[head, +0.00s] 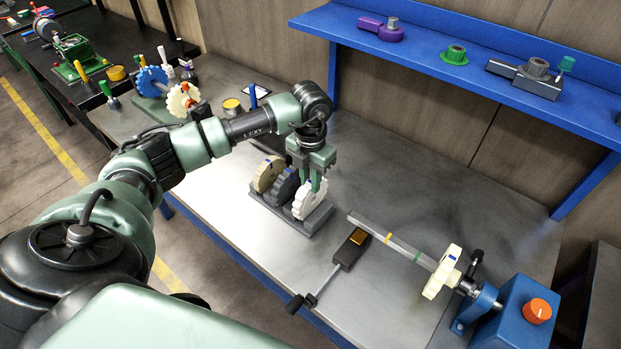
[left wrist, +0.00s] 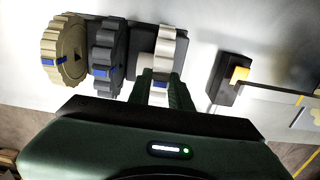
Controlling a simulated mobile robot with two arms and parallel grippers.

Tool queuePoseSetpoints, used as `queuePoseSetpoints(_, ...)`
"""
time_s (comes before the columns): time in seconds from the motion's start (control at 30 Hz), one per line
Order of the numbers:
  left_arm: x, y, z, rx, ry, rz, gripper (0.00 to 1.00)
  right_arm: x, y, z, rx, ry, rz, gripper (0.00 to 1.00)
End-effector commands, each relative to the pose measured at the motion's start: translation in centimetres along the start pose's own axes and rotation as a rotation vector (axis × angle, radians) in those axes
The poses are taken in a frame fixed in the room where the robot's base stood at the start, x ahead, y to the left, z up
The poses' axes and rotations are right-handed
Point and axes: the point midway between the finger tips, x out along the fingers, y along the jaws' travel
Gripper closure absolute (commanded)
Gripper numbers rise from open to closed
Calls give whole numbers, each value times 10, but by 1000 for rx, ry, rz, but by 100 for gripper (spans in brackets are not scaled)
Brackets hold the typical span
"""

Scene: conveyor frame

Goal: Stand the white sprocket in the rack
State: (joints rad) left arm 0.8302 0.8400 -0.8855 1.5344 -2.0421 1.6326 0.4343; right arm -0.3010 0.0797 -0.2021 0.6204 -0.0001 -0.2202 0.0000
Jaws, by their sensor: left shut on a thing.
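The white sprocket (head: 309,199) stands upright at the right end of the dark rack (head: 262,199). My left gripper (head: 316,183) is above it, shut on its upper part. In the left wrist view the white sprocket (left wrist: 180,52) shows between the fingers (left wrist: 165,85), with a blue mark on it. A tan sprocket (head: 268,174) and a dark grey sprocket (head: 285,186) stand in the rack to its left. They also show in the left wrist view as tan (left wrist: 64,55) and grey (left wrist: 106,58). Whether the white sprocket's lower edge is fully seated in its slot is hidden. My right gripper is out of view.
A shaft (head: 405,248) with a cream sprocket (head: 442,271) runs to a blue motor unit (head: 515,310) at the right. A black tool with a yellow top (head: 352,248) lies right of the rack. A blue shelf (head: 470,70) overhangs the back. Bare table lies behind the rack.

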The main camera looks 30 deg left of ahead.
Motion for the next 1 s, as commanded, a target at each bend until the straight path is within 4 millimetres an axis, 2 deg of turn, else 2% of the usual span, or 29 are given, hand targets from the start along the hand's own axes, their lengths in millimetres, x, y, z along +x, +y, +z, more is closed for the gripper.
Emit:
queuePoseSetpoints(0.1, 5, 0, 0, 0, -1, 0, 100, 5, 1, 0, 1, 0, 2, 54)
queuePoseSetpoints(0.87, 8, 0, 0, 0, 0, 0, 100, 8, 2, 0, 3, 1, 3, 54)
queuePoseSetpoints(0.9, 8, 0, 0, 0, 0, 0, 78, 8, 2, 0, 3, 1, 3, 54)
queuePoseSetpoints(1.0, 8, 0, 0, 0, 0, 0, 55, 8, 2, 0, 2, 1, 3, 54)
